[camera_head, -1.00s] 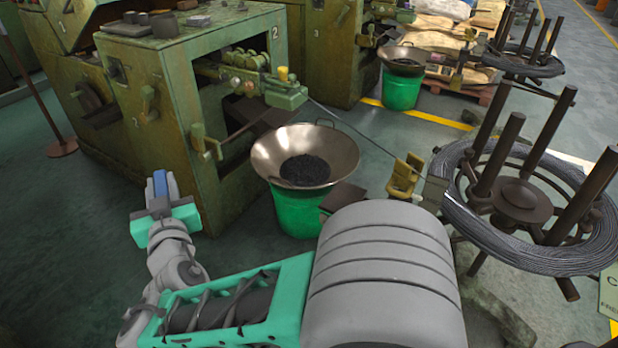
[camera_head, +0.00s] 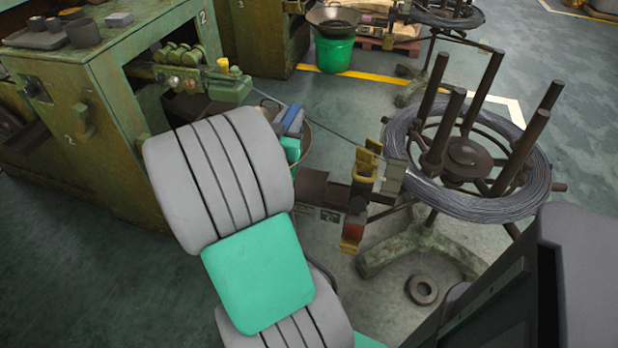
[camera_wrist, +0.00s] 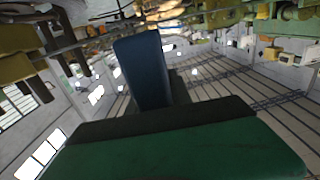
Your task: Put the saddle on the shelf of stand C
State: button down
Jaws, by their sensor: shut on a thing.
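My gripper (camera_head: 290,135) shows in the head view behind my grey arm link, beside a metal bowl that my arm mostly hides. It is shut on a blue block (camera_head: 292,121), which may be the saddle; I cannot tell for sure. In the wrist view the blue block (camera_wrist: 142,72) rises from the dark edge of my gripper. Its far end is clear of other things. No label for stand C shows now. A dark bracket (camera_head: 312,187) like a small shelf is just right of my arm, below my gripper; I cannot tell whether it belongs to stand C.
A wire coil (camera_head: 480,205) lies on a reel with upright posts at the right. Yellow guide blocks (camera_head: 364,165) and a taut wire stand between reel and machine 2 (camera_head: 110,110). A ring (camera_head: 422,290) lies on the floor. Open floor (camera_head: 80,260) is at the lower left.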

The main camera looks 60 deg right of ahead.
jog(key=s+d+m+g, duration=0.1)
jog(key=s+d+g, duration=0.1)
jog(key=s+d, duration=0.25)
jog(key=shift+w+d+f+n+t+b, duration=0.2)
jog(key=shift+w+f+t+b, duration=0.15)
jog(key=shift+f+b, duration=2.45)
jog(key=shift+w+d+f+n+t+b, duration=0.25)
jog(key=shift+f+b, duration=1.4)
jog(key=shift+f, duration=2.35)
jog(key=shift+w+d+f+n+t+b, duration=0.15)
jog(key=shift+w+f+t+b, duration=0.2)
jog(key=shift+f+b, duration=2.45)
jog(key=shift+f+p, duration=0.55)
jog(key=shift+f, duration=0.1)
jog(key=shift+f, duration=0.2)
jog(key=c, duration=1.2)
grip_release()
jog(key=shift+o, duration=0.2)
